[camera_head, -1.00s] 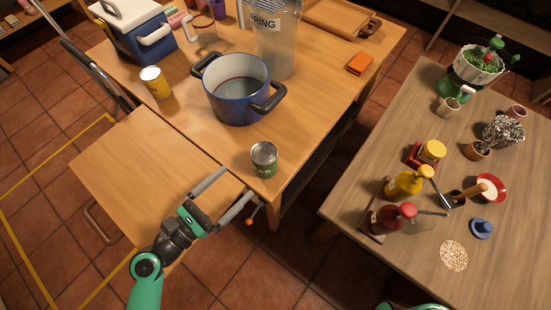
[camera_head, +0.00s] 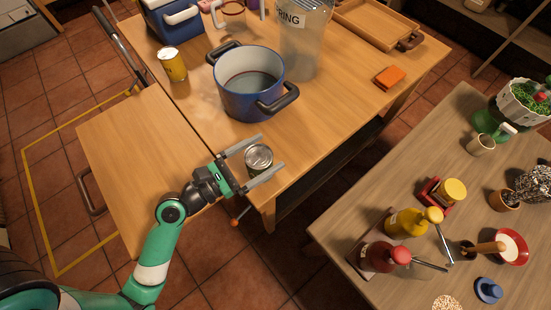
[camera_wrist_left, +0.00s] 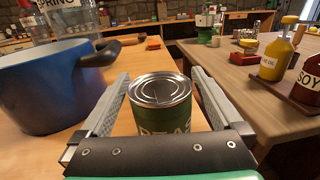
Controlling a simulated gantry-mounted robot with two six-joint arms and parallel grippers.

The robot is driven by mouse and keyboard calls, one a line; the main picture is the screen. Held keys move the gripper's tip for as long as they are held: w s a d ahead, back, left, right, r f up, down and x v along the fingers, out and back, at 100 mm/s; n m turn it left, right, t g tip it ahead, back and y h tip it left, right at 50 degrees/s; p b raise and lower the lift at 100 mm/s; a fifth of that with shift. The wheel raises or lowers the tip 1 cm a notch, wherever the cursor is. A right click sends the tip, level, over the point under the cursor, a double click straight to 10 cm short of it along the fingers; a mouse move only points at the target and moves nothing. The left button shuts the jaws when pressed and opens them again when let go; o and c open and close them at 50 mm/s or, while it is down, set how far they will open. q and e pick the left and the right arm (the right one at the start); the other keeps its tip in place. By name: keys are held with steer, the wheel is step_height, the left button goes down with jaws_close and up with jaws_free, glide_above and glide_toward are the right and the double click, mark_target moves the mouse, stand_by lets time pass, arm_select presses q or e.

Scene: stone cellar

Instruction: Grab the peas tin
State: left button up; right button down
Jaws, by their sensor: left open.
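The peas tin (camera_head: 258,158), green with a bare metal lid, stands upright near the front corner of the wooden table. It also shows in the left wrist view (camera_wrist_left: 162,100), its label partly hidden by the gripper body. My left gripper (camera_head: 271,154) is open, with one finger on each side of the tin. In the left wrist view the open fingers (camera_wrist_left: 160,88) flank the tin, with a visible gap on the right side. My right gripper is not in view.
A blue pot (camera_head: 250,100) with dark handles stands just behind the tin. An orange block (camera_head: 389,77) lies to the right. A second table (camera_head: 350,215) holds sauce bottles. The lower wooden leaf (camera_head: 130,150) is clear.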

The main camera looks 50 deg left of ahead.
arm_select(q)
steer(key=shift+s+f, duration=0.1)
steer(key=shift+s, duration=0.25)
steer(key=shift+s+a, duration=0.1)
steer(key=shift+c, duration=0.9)
steer(key=c, duration=0.5)
jaws_close()
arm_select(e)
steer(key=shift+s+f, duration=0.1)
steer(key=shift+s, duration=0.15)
